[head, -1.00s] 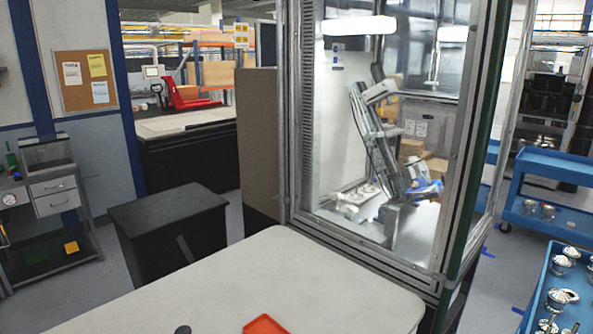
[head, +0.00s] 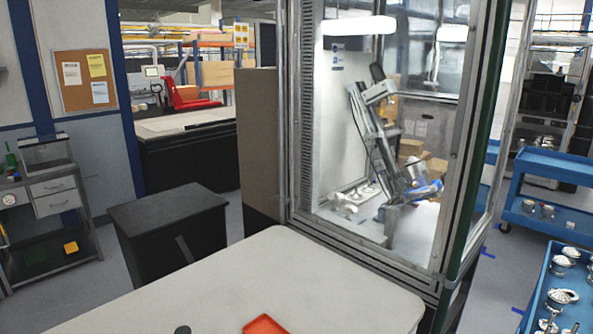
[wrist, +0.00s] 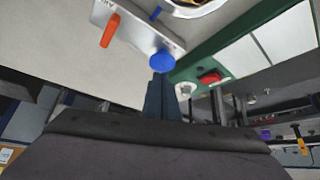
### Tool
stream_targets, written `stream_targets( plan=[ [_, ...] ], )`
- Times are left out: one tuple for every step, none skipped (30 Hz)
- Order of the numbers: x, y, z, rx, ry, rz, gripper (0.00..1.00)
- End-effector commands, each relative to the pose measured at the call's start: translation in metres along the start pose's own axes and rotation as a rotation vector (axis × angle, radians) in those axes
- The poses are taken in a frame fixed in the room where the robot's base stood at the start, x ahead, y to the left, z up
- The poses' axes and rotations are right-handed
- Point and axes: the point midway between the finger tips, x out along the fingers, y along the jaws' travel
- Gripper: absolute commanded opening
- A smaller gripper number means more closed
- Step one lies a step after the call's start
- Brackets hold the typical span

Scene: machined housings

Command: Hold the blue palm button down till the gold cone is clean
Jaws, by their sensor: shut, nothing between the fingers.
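The blue palm button (wrist: 162,60) is a round blue cap at the lower edge of a pale panel in the wrist view. My gripper (wrist: 160,82) is shut and empty, its dark fingertips right at the lower edge of the button. I cannot tell whether they touch it or press it down. I cannot make out the gold cone in either view. My gripper does not show in the head view.
An orange lever (wrist: 110,30) sits on the same panel. A red button (wrist: 210,77) is on the green frame to the right. The head view shows a glazed cabinet (head: 297,150) with a jointed mechanism (head: 375,130) inside, and a white table (head: 260,270).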

Motion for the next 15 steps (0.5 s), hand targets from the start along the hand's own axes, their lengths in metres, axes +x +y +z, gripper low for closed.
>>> stream_targets(
  plan=[
    [0.0000,0.0000,0.0000,0.000,0.000,0.000,0.00],
    [0.0000,0.0000,0.0000,0.000,0.000,0.000,0.00],
    [0.0000,0.0000,0.0000,0.000,0.000,0.000,0.00],
    [0.0000,0.0000,0.0000,0.000,0.000,0.000,0.00],
    [0.0001,0.0000,0.0001,0.000,0.000,0.000,0.00],
    [0.0003,0.0000,0.0002,0.000,0.000,0.000,0.00],
    [0.0005,0.0000,0.0004,0.000,0.000,0.000,0.00],
    [0.0008,0.0000,0.0006,0.000,0.000,0.000,0.00],
    [0.0014,0.0000,0.0010,0.000,0.000,0.000,0.00],
    [0.0020,0.0000,0.0014,0.000,0.000,0.000,0.00],
    [0.0026,0.0000,0.0019,0.000,0.000,0.000,0.00],
    [0.0036,0.0000,0.0026,0.000,0.000,0.000,0.00],
    [0.0044,0.0000,0.0032,0.000,-0.001,0.000,0.00],
    [0.0053,0.0000,0.0038,0.000,-0.001,0.000,0.00],
    [0.0065,0.0000,0.0046,0.000,-0.001,0.000,0.00]
  ],
)
